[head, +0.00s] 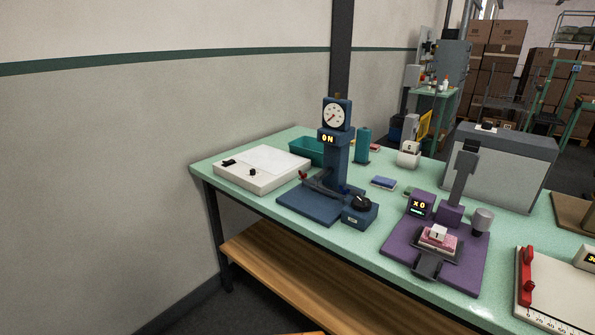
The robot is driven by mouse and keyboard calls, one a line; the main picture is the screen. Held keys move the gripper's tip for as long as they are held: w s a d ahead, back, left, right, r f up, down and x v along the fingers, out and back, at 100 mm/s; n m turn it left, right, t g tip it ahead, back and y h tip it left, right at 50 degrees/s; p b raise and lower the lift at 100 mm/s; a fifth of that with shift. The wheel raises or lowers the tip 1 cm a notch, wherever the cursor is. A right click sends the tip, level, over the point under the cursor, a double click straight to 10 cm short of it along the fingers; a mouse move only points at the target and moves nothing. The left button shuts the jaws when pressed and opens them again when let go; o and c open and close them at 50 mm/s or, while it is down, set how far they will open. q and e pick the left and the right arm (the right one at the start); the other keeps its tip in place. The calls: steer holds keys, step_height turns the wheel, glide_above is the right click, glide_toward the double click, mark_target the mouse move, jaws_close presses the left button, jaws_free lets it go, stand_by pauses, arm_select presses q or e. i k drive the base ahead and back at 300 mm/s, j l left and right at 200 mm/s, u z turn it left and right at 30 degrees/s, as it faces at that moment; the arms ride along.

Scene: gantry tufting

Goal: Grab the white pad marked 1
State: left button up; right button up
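A small white pad (438,233) with a dark mark that looks like a 1 sits on top of a pink block (437,242). The pink block rests on the dark plate at the front of the purple machine (401,246). This machine stands on the green table, right of centre, and its small display reads "X0". Neither of my grippers is in the head view.
The green table (308,217) also bears a blue dial stand (335,166) showing "ON", a white flat box (262,168), a teal bin (305,150) and a large grey box (500,170). A white board with a red slider (527,273) lies at right.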

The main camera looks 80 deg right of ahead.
mark_target(438, 233)
steer(key=l+z, duration=0.3)
steer(key=z, duration=0.2)
steer(key=i+l+z, duration=0.1)
steer(key=l+z, duration=0.2)
steer(key=z, duration=0.25)
steer(key=i+l+z, duration=0.15)
steer(key=z, duration=0.35)
steer(key=i+l+z, duration=0.2)
steer(key=z, duration=0.35)
steer(key=i+l+z, duration=0.2)
steer(key=z, duration=0.3)
steer(key=i+z, duration=0.2)
steer(key=z, duration=0.3)
steer(key=i+z, duration=0.25)
steer(key=z, duration=0.3)
steer(key=i+j+z, duration=0.15)
steer(key=z, duration=0.35)
steer(key=k+l+z, duration=0.5)
steer(key=i+j, duration=0.05)
steer(key=i, duration=0.05)
